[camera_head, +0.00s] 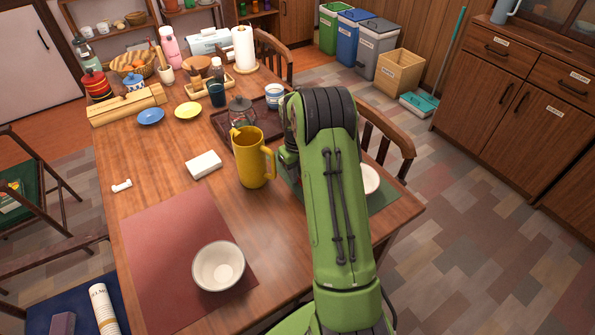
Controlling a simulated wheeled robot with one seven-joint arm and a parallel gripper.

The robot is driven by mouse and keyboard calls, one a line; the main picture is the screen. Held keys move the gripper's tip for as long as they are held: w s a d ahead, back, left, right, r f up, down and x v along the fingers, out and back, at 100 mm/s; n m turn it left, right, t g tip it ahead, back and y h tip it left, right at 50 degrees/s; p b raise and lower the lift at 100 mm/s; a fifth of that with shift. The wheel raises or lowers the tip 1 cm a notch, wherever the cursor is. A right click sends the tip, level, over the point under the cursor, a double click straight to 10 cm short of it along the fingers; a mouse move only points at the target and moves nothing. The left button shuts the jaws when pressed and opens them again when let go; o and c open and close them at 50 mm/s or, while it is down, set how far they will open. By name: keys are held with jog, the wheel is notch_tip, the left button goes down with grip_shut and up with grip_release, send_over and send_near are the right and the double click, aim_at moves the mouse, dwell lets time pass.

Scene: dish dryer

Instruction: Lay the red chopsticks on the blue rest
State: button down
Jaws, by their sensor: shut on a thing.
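My arm (335,190) fills the middle right of the head view. My gripper is hidden behind it, so I cannot see its fingers or what they hold. No red chopsticks show in this view. No blue rest shows either; part of the table behind my arm is hidden. A small white bone-shaped piece (122,186), which looks like a chopstick rest, lies on the table's left side.
A yellow pitcher (252,160) stands just left of my arm. A white bowl (218,266) sits on the red mat (160,240). A white block (203,164) lies left of the pitcher. A green mat (382,197) with another bowl (370,180) is partly hidden by my arm.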

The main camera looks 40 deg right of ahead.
jog(key=c, duration=1.1)
grip_release()
jog(key=shift+o, duration=0.2)
notch_tip(320, 180, up, 12)
jog(key=p, duration=0.4)
jog(key=s+a+r+n+t, duration=0.1)
jog(key=s+a+r+n, duration=0.3)
jog(key=a+r+n, duration=0.55)
jog(key=s+a+r+n+t+h, duration=0.1)
jog(key=s+a+r+n+t, duration=0.1)
jog(key=s+a+r+n, duration=0.6)
jog(key=s+a+f+n+t+y, duration=0.1)
jog(key=s+a+n, duration=0.1)
jog(key=s+n, duration=0.65)
jog(key=s+a+f+n+t, duration=0.1)
jog(key=s+a+n+t, duration=0.1)
jog(key=s+n, duration=0.65)
jog(key=w+r+n+p, duration=0.2)
jog(key=w+r+p, duration=0.1)
jog(key=r+p, duration=0.7)
jog(key=shift+p, duration=0.4)
